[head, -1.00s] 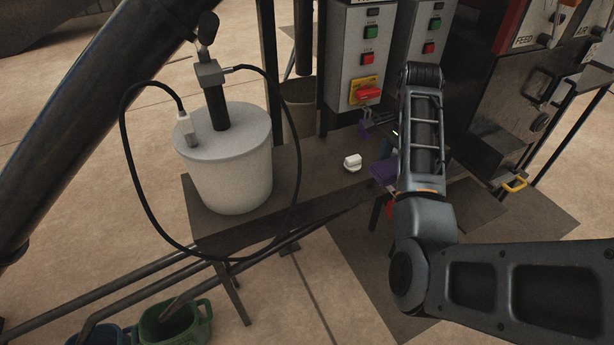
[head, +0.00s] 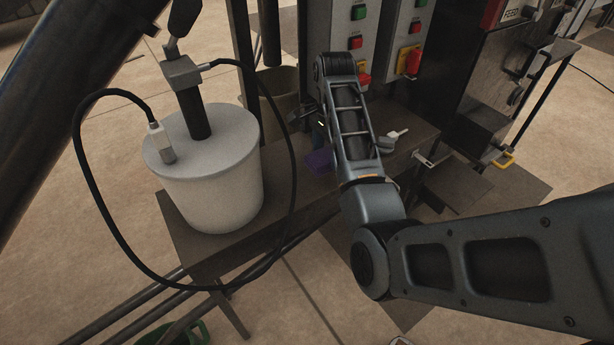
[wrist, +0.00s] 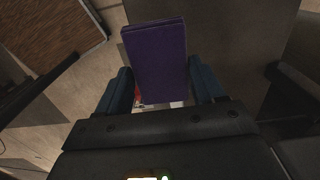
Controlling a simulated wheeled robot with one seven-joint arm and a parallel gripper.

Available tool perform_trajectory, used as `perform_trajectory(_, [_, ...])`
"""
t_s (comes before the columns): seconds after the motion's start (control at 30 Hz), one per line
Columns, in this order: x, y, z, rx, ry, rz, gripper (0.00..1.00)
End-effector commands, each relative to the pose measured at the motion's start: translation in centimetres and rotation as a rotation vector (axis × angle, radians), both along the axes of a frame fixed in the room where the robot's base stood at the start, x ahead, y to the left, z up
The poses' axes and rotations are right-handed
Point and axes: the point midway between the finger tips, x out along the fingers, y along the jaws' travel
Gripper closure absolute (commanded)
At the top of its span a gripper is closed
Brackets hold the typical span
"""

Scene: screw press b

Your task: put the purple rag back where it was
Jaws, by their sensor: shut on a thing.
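The purple rag (head: 320,160) is held by my gripper (head: 319,142), over the dark bench beside the white bucket. In the wrist view the rag (wrist: 157,58) stands out as a flat, folded slab between the two blue fingers of my gripper (wrist: 160,82), which are shut on it. My forearm hides part of the gripper in the head view. I cannot tell whether the rag touches the bench top.
The white bucket (head: 215,190) with a hose loop stands left on the bench (head: 200,238). A small white object (head: 393,139) lies right of my forearm. Control boxes with buttons (head: 356,42) stand behind. A dark bin (head: 280,112) is at the back.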

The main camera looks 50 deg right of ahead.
Motion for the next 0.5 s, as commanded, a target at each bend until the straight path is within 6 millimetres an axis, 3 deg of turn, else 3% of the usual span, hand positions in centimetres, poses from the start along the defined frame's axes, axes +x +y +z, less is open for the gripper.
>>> perform_trajectory(0.2, [2.4, 2.9, -1.9, 0.000, 0.000, 0.002, 0.66])
perform_trajectory(0.5, [2.9, 3.7, -4.2, 0.001, 0.002, -0.001, 0.66])
